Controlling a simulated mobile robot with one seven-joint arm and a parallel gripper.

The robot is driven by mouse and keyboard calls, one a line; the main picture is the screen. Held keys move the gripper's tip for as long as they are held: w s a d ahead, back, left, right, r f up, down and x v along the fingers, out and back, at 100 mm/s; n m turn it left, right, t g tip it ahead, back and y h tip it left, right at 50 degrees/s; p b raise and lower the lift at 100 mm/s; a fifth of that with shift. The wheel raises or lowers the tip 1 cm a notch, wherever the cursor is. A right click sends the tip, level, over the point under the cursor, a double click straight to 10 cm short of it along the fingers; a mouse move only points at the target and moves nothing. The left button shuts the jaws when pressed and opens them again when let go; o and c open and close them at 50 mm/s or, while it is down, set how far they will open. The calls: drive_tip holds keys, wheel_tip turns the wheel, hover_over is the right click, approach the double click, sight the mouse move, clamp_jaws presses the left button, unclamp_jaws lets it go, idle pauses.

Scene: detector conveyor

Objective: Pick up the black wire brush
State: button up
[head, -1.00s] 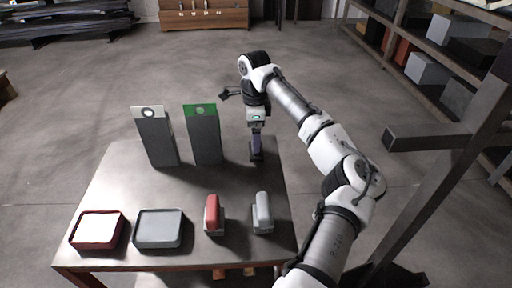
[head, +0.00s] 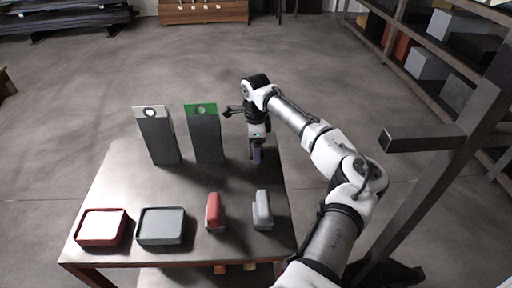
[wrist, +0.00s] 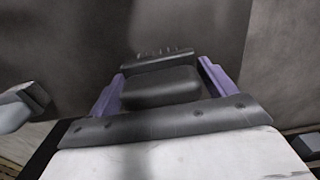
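The black wire brush (wrist: 160,87) shows in the wrist view as a dark rounded handle, with a second dark bar just beyond it. It lies between the two purple fingers of my gripper (wrist: 162,88), which stand wide apart, one beside each end of the handle. I see no clear grip; whether a finger touches the brush is hard to tell. In the head view my gripper (head: 257,155) points down at the table's (head: 120,190) far right corner. The brush is mostly hidden there behind the fingers.
Two tall dark boxes stand left of my gripper, one with a green top (head: 203,135) and one with a white top (head: 157,135). A red-handled brush (head: 214,212), a grey one (head: 263,210), a red tray (head: 100,228) and a grey tray (head: 161,226) line the near edge.

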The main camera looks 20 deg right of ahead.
drive_tip(key=c, duration=0.7)
wheel_tip(320, 180, up, 20)
drive_tip(key=b, duration=0.2)
drive_tip(key=shift+b, duration=0.4)
drive_tip(key=o, duration=0.4)
drive_tip(key=shift+c, duration=0.8)
drive_tip(key=shift+d, duration=0.2)
